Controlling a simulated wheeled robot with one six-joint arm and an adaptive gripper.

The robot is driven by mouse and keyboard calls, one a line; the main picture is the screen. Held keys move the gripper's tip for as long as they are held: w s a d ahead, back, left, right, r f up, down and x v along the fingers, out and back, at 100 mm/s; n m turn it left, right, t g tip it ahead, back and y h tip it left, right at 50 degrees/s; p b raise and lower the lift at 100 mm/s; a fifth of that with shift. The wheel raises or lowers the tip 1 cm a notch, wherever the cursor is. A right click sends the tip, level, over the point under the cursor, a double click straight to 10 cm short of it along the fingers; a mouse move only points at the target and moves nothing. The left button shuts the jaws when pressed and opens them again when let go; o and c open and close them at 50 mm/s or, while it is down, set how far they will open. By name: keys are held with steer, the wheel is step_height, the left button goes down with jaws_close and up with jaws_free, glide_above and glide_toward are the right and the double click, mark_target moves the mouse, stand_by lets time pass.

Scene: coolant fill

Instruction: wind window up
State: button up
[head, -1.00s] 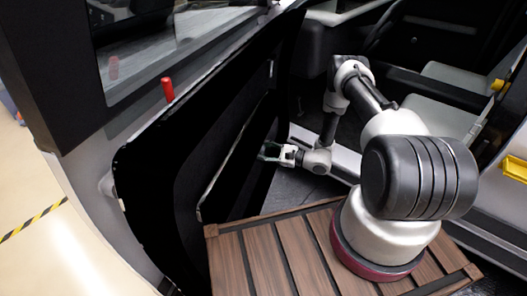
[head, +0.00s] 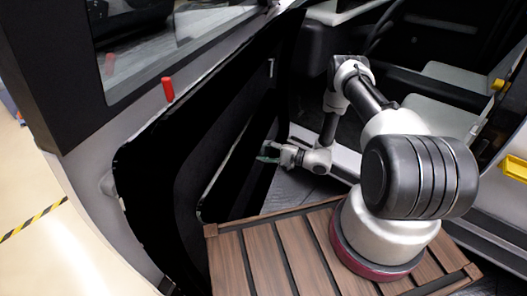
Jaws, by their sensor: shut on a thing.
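The black inner door panel (head: 150,190) runs along the left of the head view. The window (head: 165,40) is in the upper part of the door, with grey glass visible. My gripper (head: 266,152) is at the inner face of the door panel, low and near its far end. It is shut on the window crank, which is dark against the dark panel and mostly hidden by the fingers. The crank's exact angle cannot be made out.
A red knob (head: 168,89) stands on the door's sill below the window. A slatted wooden platform (head: 265,268) is under my arm base. Grey seats (head: 450,90) and a yellow part (head: 515,168) are to the right. Pale floor is at the lower left.

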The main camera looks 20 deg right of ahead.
stand_by(0.4)
steer(key=o, duration=1)
steer(key=shift+o, duration=0.2)
steer(key=v, duration=1.2)
